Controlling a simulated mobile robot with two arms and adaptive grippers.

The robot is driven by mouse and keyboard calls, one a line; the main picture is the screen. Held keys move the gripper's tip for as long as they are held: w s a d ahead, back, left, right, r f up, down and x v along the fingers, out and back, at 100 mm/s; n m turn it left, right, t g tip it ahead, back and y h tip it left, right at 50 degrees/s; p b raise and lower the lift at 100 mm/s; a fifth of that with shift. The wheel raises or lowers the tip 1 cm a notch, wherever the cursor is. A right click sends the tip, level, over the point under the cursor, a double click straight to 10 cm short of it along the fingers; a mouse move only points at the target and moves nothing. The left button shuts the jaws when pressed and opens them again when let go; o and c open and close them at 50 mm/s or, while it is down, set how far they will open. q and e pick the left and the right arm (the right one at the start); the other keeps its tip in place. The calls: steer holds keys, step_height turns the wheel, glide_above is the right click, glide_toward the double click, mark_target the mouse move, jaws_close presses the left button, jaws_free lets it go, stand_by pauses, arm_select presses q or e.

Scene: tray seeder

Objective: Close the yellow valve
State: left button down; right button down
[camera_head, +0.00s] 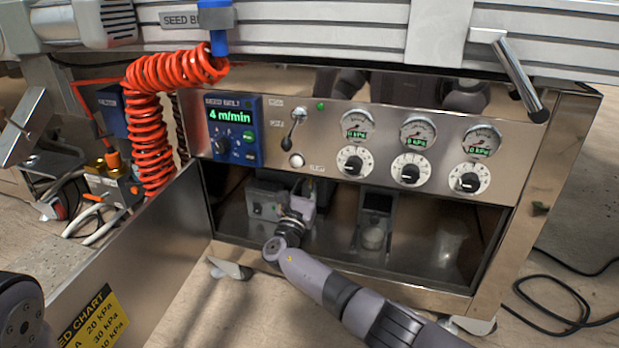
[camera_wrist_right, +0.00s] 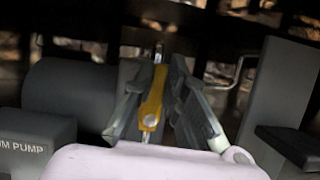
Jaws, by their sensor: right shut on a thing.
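The yellow valve handle (camera_wrist_right: 153,97) shows in the right wrist view as a narrow lever, pointing along the view between my fingers. My right gripper (camera_wrist_right: 158,92) is shut on it, with one finger on each side. In the head view my right arm comes in from the lower right and reaches into the open cabinet, where my right gripper (camera_head: 304,198) is small and partly hidden by the wrist. The valve cannot be made out there. My left gripper is out of view.
The cabinet (camera_head: 487,245) has a control panel (camera_head: 330,118) with gauges and knobs above the opening. An open door (camera_head: 140,255) stands at the left. In the wrist view, the vacuum pump (camera_wrist_right: 70,105) is left of my fingers and a grey upright block (camera_wrist_right: 280,95) right.

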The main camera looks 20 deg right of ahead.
steer(key=s+d+f+m+g+h+b, duration=0.1)
steer(key=m+g, duration=0.3)
steer(key=m, duration=0.6)
steer(key=s+d+f+m+g+h+b, duration=0.1)
steer(key=d+f+m+g+b, duration=0.1)
steer(key=m, duration=0.9)
steer(key=f+g, duration=0.1)
steer(key=g, duration=0.1)
steer(key=shift+s+d+f+g+b, duration=0.2)
steer(key=shift+d+f+g+b, duration=0.05)
steer(key=shift+f+g+b, duration=0.05)
steer(key=shift+m, duration=0.3)
steer(key=c, duration=1.6)
jaws_free()
steer(key=v, duration=1.2)
